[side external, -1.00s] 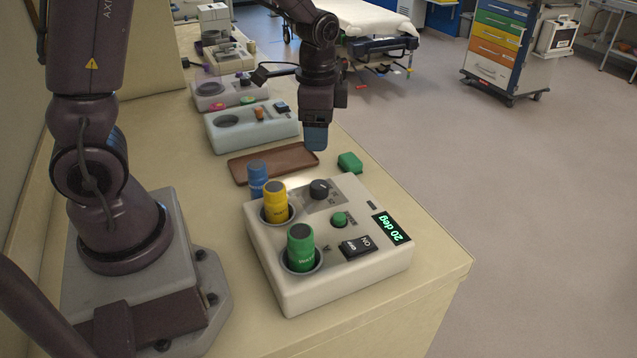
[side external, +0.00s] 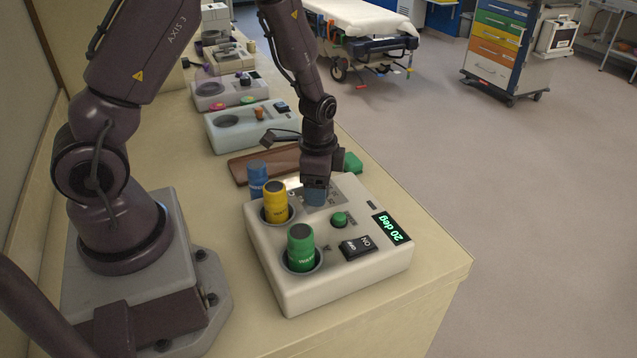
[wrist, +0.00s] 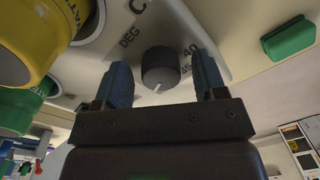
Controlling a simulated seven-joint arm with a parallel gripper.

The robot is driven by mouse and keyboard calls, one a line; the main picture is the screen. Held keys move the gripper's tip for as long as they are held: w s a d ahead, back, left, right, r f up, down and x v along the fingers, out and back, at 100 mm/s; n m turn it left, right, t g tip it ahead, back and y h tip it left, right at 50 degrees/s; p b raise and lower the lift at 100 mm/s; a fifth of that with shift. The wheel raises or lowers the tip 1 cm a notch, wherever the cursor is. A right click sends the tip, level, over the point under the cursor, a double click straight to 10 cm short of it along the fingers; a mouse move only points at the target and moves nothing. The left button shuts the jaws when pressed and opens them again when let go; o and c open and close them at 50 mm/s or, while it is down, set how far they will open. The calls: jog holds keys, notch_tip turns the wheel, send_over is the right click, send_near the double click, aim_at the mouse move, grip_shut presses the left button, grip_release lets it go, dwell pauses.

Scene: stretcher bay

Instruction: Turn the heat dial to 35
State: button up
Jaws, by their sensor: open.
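The heat dial (wrist: 160,68) is a round dark knob with a pale pointer line, set in a grey scale plate on the cream control box (side external: 352,275). The box's display (side external: 392,228) reads "20 deg" in green. My gripper (wrist: 163,80) is open, with its two blue fingers on either side of the dial; I cannot tell whether they touch it. In the side view my gripper (side external: 316,196) is low over the scale plate and hides the dial.
A yellow bottle (side external: 276,202) and a green bottle (side external: 300,247) stand in the box's wells, with a blue bottle (side external: 258,178) behind. A green button (side external: 339,219) and a black switch (side external: 357,246) are on the box. A green block (side external: 353,162) and brown tray (side external: 247,168) lie beyond.

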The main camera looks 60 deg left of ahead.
jog(key=shift+c, duration=0.3)
jog(key=c, duration=0.9)
jog(key=shift+o, duration=0.2)
jog(key=shift+n, duration=0.3)
jog(key=n, duration=0.3)
jog(key=shift+n, duration=0.3)
jog(key=n, duration=0.9)
jog(key=shift+w+d+g, duration=0.1)
jog(key=shift+g, duration=0.3)
jog(key=shift+n, duration=2.3)
